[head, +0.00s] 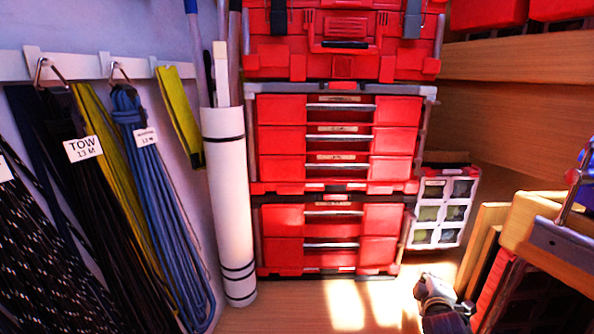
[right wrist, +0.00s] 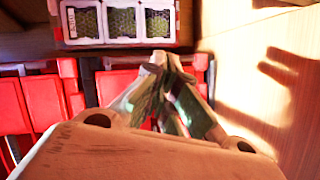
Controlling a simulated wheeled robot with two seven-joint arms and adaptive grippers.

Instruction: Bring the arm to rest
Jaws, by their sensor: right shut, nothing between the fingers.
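My right gripper (head: 432,287) is low at the right of the head view, above the wooden floor and in front of the red drawer stack. In the right wrist view the right gripper's fingers (right wrist: 160,62) meet at their tips, with nothing held between them. My left gripper is not in the head view.
A red drawer stack (head: 335,140) stands at the back, with a clear-lidded organizer case (head: 440,208) beside it. Coiled ropes (head: 160,190) hang on the left wall near a white tube (head: 229,200). A wooden bench part (head: 545,230) is close at right. Floor (head: 300,305) in front is clear.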

